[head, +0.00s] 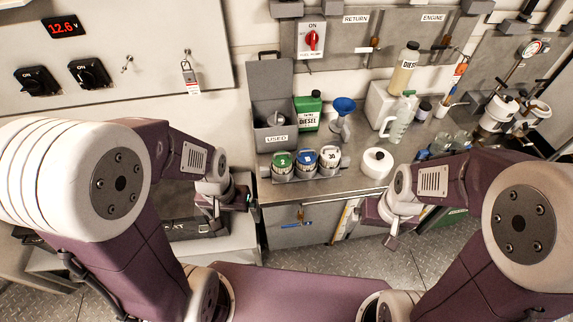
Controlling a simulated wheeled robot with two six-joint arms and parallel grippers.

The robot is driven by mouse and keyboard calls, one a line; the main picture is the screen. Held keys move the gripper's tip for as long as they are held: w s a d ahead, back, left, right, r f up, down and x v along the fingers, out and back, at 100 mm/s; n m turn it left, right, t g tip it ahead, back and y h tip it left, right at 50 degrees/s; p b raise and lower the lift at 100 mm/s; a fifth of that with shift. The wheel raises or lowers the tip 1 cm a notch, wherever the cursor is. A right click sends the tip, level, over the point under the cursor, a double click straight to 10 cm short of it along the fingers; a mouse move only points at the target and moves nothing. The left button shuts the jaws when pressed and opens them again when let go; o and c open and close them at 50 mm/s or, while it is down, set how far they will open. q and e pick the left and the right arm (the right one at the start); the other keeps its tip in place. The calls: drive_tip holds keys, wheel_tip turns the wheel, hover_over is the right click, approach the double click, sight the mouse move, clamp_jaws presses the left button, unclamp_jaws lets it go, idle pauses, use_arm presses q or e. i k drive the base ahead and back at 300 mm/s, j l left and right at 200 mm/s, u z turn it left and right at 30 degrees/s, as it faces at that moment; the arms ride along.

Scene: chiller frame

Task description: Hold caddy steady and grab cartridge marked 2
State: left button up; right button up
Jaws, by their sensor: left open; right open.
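The grey caddy (306,178) stands near the front edge of the metal counter and holds three cartridges in a row. The cartridge marked 2 (282,161) has a green top and sits at the left end. A blue-topped cartridge (305,158) is in the middle; its mark is too small to read surely. A white-topped cartridge marked 30 (330,155) is at the right end. My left gripper (246,199) is open, left of and in front of the caddy, apart from it. My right gripper (391,240) is open and empty, in front of the counter, right of the caddy.
A grey bin labelled USED (276,137) with a raised lid stands behind the caddy. Bottles and filter bowls (497,112) crowd the right side.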

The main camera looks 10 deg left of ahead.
sight(282, 160)
drive_tip(key=i+l+u, duration=0.25)
drive_tip(key=i, duration=0.15)
drive_tip(key=i+l+u, duration=0.25)
drive_tip(key=i, duration=0.15)
